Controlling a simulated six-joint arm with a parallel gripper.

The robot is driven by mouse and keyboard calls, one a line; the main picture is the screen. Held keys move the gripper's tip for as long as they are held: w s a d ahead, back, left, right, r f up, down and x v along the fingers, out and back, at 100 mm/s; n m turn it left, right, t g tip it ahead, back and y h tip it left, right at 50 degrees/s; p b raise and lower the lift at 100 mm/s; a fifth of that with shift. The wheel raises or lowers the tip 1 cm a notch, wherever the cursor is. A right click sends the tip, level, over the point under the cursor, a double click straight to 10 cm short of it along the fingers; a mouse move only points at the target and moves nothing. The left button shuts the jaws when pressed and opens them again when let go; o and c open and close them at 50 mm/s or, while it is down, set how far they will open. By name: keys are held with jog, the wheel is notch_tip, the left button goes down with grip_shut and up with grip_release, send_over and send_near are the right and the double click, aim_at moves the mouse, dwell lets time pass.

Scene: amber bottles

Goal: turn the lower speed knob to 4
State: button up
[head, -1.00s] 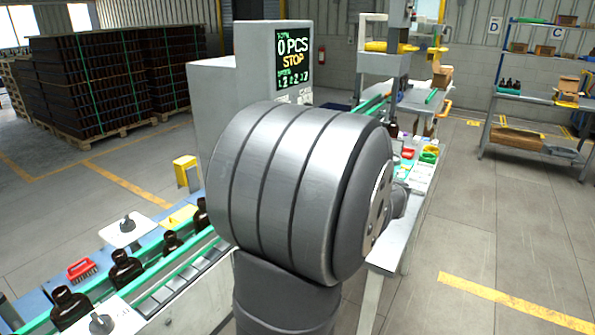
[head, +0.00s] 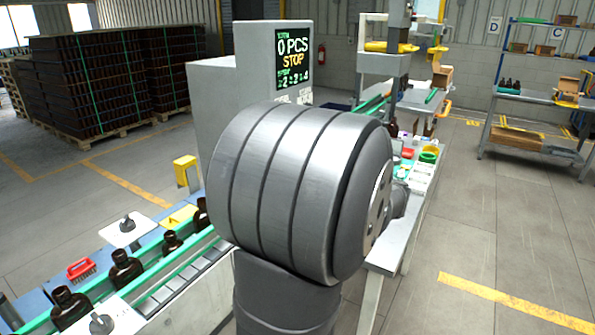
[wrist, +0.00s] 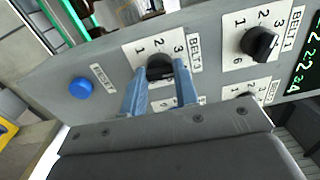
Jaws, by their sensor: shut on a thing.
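The lower speed knob (wrist: 158,64) is black and sits on a white numbered dial plate on the grey panel in the wrist view. My gripper (wrist: 160,78) has its two blue fingers closed on either side of this knob. The numbers 1, 2 and 3 show around it; the fingers cover others, and its pointer is hard to read. The display (head: 294,58) in the head view reads 0 PCS and STOP, with a bottom row of digits that seems to end in 4. My own arm hides the knobs in the head view.
Another black knob (wrist: 258,43), labelled BELT 1, and a partly hidden knob (wrist: 246,98) sit close to the right of my fingers. A blue button (wrist: 81,88) is to the left. Brown bottles (head: 125,268) stand along the green-railed conveyor.

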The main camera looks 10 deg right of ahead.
jog(key=shift+m, duration=2.2)
jog(key=o, duration=1)
jog(key=shift+c, duration=0.2)
jog(key=v, duration=1.7)
jog(key=shift+s, duration=0.2)
jog(key=shift+w+d+r, duration=0.1)
